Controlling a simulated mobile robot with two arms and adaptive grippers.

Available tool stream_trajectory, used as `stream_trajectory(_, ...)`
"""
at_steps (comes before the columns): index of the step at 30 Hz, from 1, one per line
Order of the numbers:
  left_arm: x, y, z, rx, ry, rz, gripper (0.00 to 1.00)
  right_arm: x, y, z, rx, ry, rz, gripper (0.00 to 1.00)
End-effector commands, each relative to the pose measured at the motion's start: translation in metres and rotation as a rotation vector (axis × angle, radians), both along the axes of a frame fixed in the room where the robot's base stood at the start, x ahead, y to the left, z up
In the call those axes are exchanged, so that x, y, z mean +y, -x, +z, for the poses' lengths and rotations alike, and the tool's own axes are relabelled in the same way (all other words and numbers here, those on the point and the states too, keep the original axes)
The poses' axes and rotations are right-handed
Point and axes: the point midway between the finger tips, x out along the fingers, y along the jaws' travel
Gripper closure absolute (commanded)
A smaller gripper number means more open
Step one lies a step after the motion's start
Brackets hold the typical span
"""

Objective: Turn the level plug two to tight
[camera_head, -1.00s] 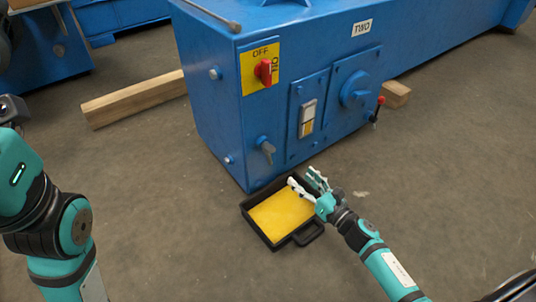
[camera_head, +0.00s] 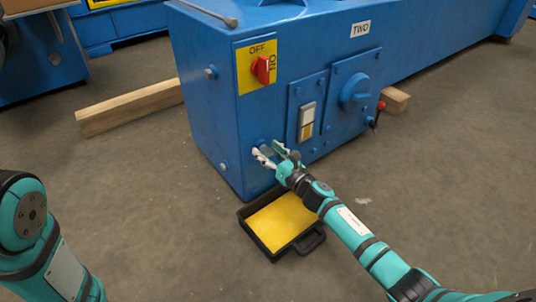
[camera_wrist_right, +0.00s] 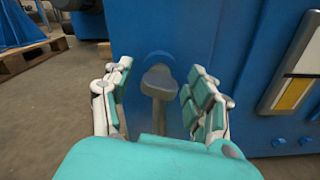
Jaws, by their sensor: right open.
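The blue machine housing (camera_head: 215,125) carries a "TWO" label (camera_head: 360,29). A grey plug with a flat handle (camera_wrist_right: 158,82) sticks out low on its front face. In the right wrist view it stands upright between the fingers of my right gripper (camera_wrist_right: 160,72), with a gap on both sides. My right gripper (camera_head: 270,153) is open around the plug; in the head view its fingers mostly hide the plug. Small bolt-like plugs show on the housing's left side, one high (camera_head: 211,72) and one low (camera_head: 224,167). My left gripper is out of view.
A black tray with yellow liquid (camera_head: 267,248) lies on the floor below my right gripper. A red switch (camera_head: 262,69), a sight glass (camera_head: 307,118) and a round cover (camera_head: 355,92) sit on the housing. Wooden beams (camera_head: 130,110) lie beside it.

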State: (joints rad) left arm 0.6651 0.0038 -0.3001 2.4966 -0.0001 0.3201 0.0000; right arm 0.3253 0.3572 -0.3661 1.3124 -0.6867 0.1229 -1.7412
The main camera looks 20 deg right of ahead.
Motion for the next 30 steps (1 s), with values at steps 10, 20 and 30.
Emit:
stream_trajectory(10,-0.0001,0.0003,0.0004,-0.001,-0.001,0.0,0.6,0.0,0.0,0.0,0.0,-0.001,0.0,0.59)
stream_trajectory(20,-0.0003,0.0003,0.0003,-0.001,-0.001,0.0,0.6,0.0,0.0001,-0.0001,0.0,-0.001,0.0,1.0)
stream_trajectory(30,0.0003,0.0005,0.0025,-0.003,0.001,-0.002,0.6,-0.0003,0.0001,0.0008,0.021,-0.057,0.0,1.0)
